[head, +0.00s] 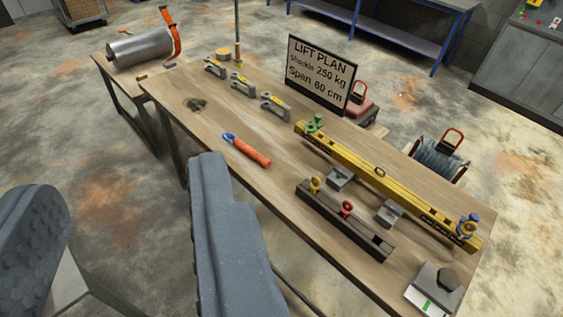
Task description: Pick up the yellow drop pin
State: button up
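A yellow drop pin (316,184) with a ring head stands in the left end of a dark slotted rail (338,229) on the wooden workbench (222,184). A red pin (347,207) stands in the same rail to its right. My gripper (124,182) is open, its two grey fingers wide apart with nothing between them. It is at the lower left of the head view, in front of the bench and left of the yellow pin. The pin's shank is hidden in the rail.
Grey shackles (274,106), an orange-handled tool (247,150) and a lift plan sign (320,75) are on the bench. Bare bench lies left of the rail.

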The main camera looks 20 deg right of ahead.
aim_at(314, 185)
jog(key=z, duration=0.25)
jog(key=i, duration=1.1)
jog(key=z, duration=0.6)
